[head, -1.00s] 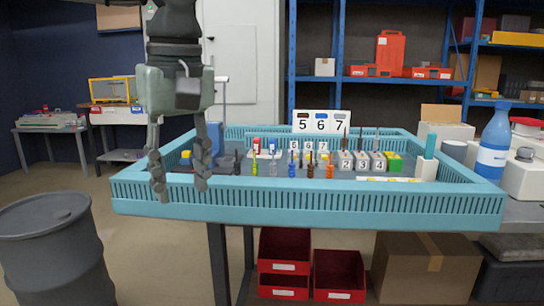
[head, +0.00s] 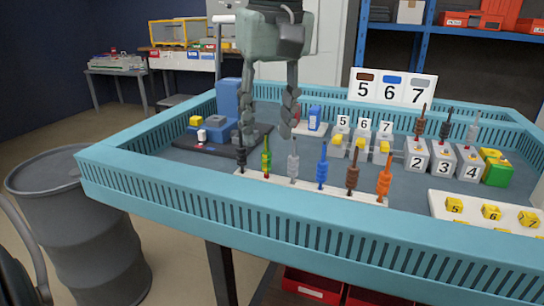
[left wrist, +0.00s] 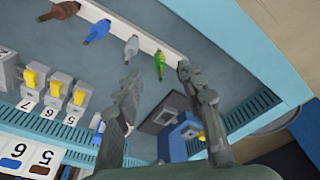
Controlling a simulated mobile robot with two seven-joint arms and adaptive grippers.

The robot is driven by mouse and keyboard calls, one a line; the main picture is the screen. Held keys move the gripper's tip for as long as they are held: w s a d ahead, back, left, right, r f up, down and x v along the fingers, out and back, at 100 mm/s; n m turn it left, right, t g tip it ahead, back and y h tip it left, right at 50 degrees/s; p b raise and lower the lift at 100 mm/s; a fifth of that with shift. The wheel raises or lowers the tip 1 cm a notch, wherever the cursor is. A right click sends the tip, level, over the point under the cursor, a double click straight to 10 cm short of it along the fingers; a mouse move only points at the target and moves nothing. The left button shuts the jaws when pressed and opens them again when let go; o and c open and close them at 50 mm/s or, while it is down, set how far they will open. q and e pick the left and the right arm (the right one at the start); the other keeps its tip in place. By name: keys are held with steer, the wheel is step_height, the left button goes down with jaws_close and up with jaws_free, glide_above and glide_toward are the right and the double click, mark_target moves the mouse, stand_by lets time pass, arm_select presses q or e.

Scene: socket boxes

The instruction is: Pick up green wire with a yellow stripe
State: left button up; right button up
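The green wire with a yellow stripe (head: 266,155) stands upright in a white strip (head: 310,186) near the front of the blue tray, second from the left in its row. It also shows in the left wrist view (left wrist: 159,63). My left gripper (head: 267,132) points down and is open, its fingers apart on either side of the green wire in the picture. In the left wrist view my left gripper (left wrist: 157,75) has the green wire between its fingertips, with nothing clamped. Whether the fingers touch it I cannot tell. My right gripper is not in view.
In the same strip stand a black wire (head: 240,158), a grey wire (head: 293,162), a blue wire (head: 321,165), a brown wire (head: 352,172) and an orange wire (head: 384,178). Numbered socket boxes (head: 416,160) stand to the right. The tray's front wall (head: 250,218) rises close by.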

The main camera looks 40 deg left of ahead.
mark_target(266, 152)
arm_select(q)
steer(key=f, duration=0.4)
steer(key=shift+w+a+f, duration=0.15)
steer(key=shift+a+f, duration=0.2)
steer(key=shift+f, duration=0.05)
steer(key=shift+w+f, duration=0.1)
steer(key=shift+f, duration=0.35)
steer(key=c, duration=0.9)
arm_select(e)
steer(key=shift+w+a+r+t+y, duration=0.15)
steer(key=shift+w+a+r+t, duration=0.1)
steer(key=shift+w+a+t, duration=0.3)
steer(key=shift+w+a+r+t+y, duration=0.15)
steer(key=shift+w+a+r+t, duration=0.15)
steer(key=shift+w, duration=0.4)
